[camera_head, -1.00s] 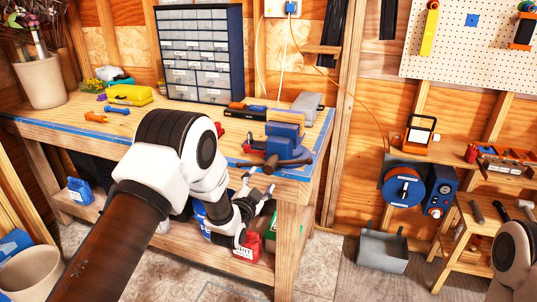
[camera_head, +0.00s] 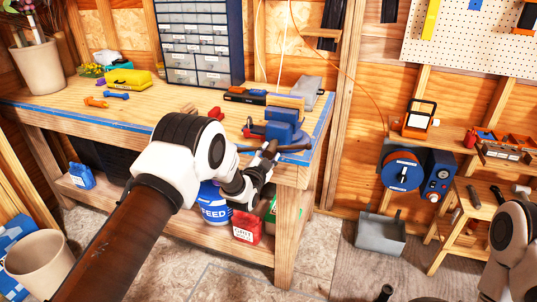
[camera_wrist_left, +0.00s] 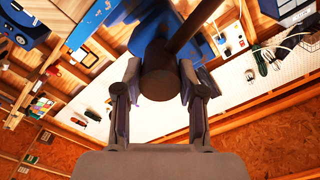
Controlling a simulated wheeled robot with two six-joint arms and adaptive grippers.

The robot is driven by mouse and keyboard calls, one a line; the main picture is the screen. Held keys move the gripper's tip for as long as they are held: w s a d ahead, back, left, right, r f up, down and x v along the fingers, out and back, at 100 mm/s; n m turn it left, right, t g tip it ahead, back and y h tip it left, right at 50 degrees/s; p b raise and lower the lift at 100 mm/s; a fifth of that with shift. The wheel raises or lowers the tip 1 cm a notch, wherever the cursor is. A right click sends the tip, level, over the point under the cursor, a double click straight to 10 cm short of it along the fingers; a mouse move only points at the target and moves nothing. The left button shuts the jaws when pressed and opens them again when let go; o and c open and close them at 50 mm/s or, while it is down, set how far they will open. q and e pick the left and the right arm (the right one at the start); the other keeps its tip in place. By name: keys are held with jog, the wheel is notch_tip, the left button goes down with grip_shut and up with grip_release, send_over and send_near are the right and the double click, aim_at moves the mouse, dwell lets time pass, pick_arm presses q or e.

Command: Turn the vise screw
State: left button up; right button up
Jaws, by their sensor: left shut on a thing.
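The blue vise (camera_head: 284,128) is fixed at the front right corner of the workbench. Its handle bar (camera_head: 293,148) lies roughly level across the front of the vise. The bar (camera_wrist_left: 196,24) slants up to the right from the head. The right arm shows at the right edge; its gripper is not seen.
The workbench (camera_head: 150,115) carries a drawer cabinet (camera_head: 200,45), a yellow case (camera_head: 127,78) and small tools. Floor to the right is partly clear.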

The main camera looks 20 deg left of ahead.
pick_arm(q)
jog(key=shift+f+m+b, duration=0.2)
jog(key=shift+m+b, duration=0.6)
jog(key=shift+b, duration=0.2)
jog(key=m+b, duration=0.4)
jog(key=shift+f, duration=0.1)
jog(key=m+b, duration=0.2)
jog(key=m, duration=0.1)
jog(key=shift+m+b, duration=0.35)
jog(key=shift+m, duration=0.05)
jog(key=shift+m+b, duration=1.2)
jog(key=shift+m, duration=0.7)
jog(key=o, duration=1)
jog(key=shift+o, duration=0.6)
